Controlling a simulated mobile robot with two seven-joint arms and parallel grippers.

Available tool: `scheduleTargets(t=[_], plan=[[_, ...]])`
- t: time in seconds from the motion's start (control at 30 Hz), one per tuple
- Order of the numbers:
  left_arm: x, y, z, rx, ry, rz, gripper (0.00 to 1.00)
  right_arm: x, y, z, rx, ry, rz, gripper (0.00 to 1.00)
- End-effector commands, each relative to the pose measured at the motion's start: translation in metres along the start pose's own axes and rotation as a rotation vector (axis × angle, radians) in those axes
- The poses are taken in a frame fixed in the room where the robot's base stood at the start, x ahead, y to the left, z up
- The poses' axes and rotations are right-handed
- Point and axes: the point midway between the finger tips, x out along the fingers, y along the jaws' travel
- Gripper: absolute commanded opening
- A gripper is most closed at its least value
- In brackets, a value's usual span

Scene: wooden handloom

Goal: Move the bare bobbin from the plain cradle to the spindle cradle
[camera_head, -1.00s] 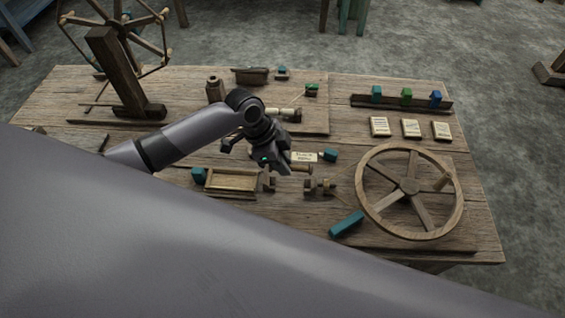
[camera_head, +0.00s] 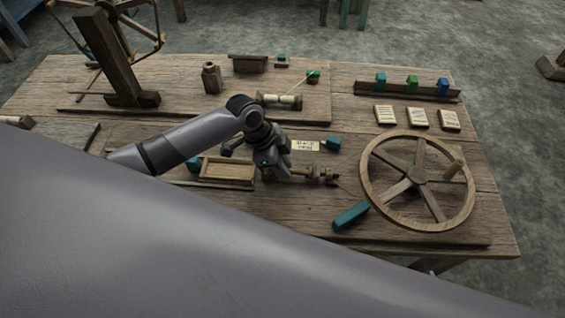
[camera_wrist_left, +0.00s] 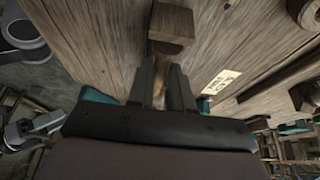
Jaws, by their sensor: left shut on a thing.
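My left gripper (camera_head: 284,172) is low over the table, between the shallow wooden tray and the spindle cradle (camera_head: 325,174). It is shut on the bare bobbin, which its fingers mostly hide in the head view. In the left wrist view the bobbin is a narrow strip of pale wood (camera_wrist_left: 160,84) between the two fingers (camera_wrist_left: 166,90), with a wooden block (camera_wrist_left: 172,24) just beyond. Whether the bobbin touches the cradle, I cannot tell. The plain cradle I cannot make out for certain. My right gripper is not in view.
The spoked wheel (camera_head: 420,181) stands right of the spindle cradle. A teal block (camera_head: 350,216) lies in front. The wooden tray (camera_head: 228,184) is close on the left. A wound bobbin (camera_head: 280,100), a jar (camera_head: 211,78) and a small label (camera_head: 306,146) are behind.

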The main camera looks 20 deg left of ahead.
Motion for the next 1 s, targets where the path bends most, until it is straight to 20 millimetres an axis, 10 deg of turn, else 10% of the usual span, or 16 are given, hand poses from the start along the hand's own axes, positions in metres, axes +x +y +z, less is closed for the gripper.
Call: scheduleTargets(t=[0.13, 0.17, 0.23, 0.57, 1.0], plan=[[0.0, 0.0, 0.0, 0.0, 0.0, 0.0, 0.0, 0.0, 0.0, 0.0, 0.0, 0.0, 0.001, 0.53], [0.0, 0.0, 0.0, 0.0, 0.0, 0.0, 0.27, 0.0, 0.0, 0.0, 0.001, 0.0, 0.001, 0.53], [0.0, 0.0, 0.0, 0.0, 0.0, 0.0, 0.49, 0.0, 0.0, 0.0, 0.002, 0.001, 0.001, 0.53], [-0.003, 0.0, 0.0, 0.0, 0.0, 0.0, 0.5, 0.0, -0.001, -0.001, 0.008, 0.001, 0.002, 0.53], [-0.065, 0.0, 0.0, 0.0, 0.0, -0.001, 0.5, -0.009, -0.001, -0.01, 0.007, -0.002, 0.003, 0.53]])
